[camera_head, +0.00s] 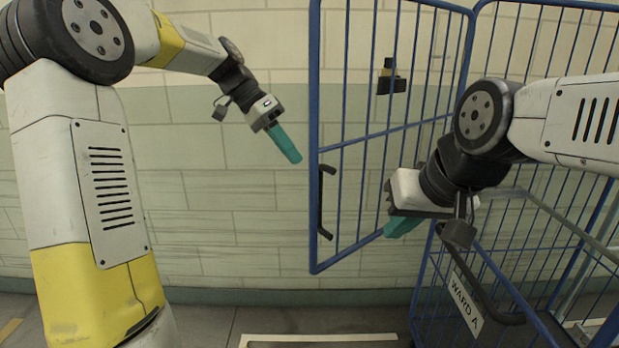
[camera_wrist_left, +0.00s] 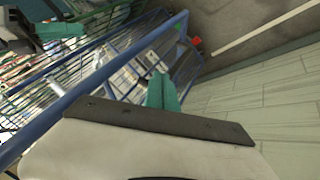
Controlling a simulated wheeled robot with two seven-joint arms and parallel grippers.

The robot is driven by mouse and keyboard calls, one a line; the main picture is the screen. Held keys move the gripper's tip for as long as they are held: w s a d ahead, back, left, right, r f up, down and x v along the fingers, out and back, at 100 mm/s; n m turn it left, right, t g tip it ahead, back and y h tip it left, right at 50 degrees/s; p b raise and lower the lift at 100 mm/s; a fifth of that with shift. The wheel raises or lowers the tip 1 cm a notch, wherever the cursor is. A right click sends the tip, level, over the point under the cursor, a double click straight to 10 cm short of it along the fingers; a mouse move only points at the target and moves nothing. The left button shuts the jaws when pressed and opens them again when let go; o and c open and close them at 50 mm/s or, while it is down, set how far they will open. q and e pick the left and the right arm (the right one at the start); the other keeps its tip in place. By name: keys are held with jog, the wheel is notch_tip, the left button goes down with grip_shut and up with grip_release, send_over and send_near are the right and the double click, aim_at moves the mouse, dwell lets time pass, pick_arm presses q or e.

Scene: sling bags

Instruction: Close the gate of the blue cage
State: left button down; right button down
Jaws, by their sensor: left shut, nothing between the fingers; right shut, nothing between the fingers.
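The blue cage (camera_head: 440,262) stands at the right in the head view, with a "WARD A" label low on its near side. Its gate (camera_head: 314,110), a blue barred frame, is swung open to the left. A black handle (camera_head: 323,200) is on the gate's free edge. My left gripper (camera_head: 289,148), with teal fingers, is shut and empty just left of the gate's edge, apart from it. In the left wrist view its fingers (camera_wrist_left: 162,92) show against blue bars. My right gripper (camera_head: 400,226) is shut and empty in front of the gate, near the cage's front corner.
A tiled wall (camera_head: 210,200) stands behind the gate. A black latch-like part (camera_head: 391,80) shows among the gate's bars. A pale floor strip (camera_head: 310,338) lies at the bottom. The floor left of the cage is clear. My right forearm crosses in front of the cage.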

aim_at(317, 186)
pick_arm(q)
jog(key=x, duration=0.9)
jog(key=shift+d+f, duration=0.2)
jog(key=shift+f, duration=0.05)
jog(key=shift+s+d, duration=0.1)
jog(key=shift+s, duration=0.05)
